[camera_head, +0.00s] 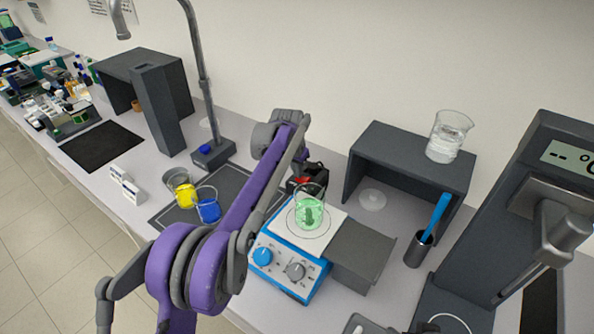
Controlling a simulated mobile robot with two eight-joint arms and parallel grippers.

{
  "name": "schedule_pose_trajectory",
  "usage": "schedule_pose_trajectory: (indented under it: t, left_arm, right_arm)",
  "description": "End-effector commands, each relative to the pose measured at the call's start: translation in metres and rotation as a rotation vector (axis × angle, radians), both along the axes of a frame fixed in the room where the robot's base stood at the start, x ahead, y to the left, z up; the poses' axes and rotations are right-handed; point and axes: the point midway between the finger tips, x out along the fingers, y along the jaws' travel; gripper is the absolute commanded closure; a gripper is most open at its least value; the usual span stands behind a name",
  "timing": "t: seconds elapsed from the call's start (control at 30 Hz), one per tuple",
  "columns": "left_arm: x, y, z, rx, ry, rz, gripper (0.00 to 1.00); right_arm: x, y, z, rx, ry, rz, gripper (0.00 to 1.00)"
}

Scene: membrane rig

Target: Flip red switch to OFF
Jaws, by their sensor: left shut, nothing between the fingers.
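A small red part, which looks like the red switch (304,181), shows behind the hotplate. Its ON or OFF position cannot be made out. My left arm, purple and grey, reaches over the bench from the lower left. My left gripper (316,170) appears as a dark shape close to the red part, just behind the green beaker, and is shut with nothing in it. Whether its fingers touch the switch cannot be told. My right gripper is not in view.
The blue-and-white hotplate (283,266) carries a beaker of green liquid (310,214). Beakers of yellow (185,195) and blue (208,211) stand left of my arm. A dark shelf (408,160) bears a clear beaker (447,138). A cup (418,250) stands right.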

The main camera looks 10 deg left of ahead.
Motion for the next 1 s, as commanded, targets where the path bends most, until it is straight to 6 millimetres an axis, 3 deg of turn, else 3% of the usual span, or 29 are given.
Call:
schedule_pose_trajectory:
  t: [0.3, 0.67, 0.77, 0.97, 1.0]
  left_arm:
    - [-0.005, -0.012, 0.004, 0.000, 0.000, 0.000, 1.00]
    - [-0.005, -0.013, 0.005, 0.000, 0.000, 0.000, 1.00]
    - [-0.005, -0.014, 0.013, 0.000, -0.002, 0.000, 1.00]
    - [-0.005, -0.017, 0.057, 0.000, -0.009, 0.000, 1.00]
    - [-0.009, -0.012, 0.061, 0.000, -0.003, 0.002, 1.00]
  right_arm:
    - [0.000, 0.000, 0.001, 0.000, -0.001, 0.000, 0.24]
    - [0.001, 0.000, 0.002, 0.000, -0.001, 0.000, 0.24]
    - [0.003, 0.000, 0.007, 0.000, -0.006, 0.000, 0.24]
    - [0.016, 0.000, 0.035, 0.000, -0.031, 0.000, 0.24]
    - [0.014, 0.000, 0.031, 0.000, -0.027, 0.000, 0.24]
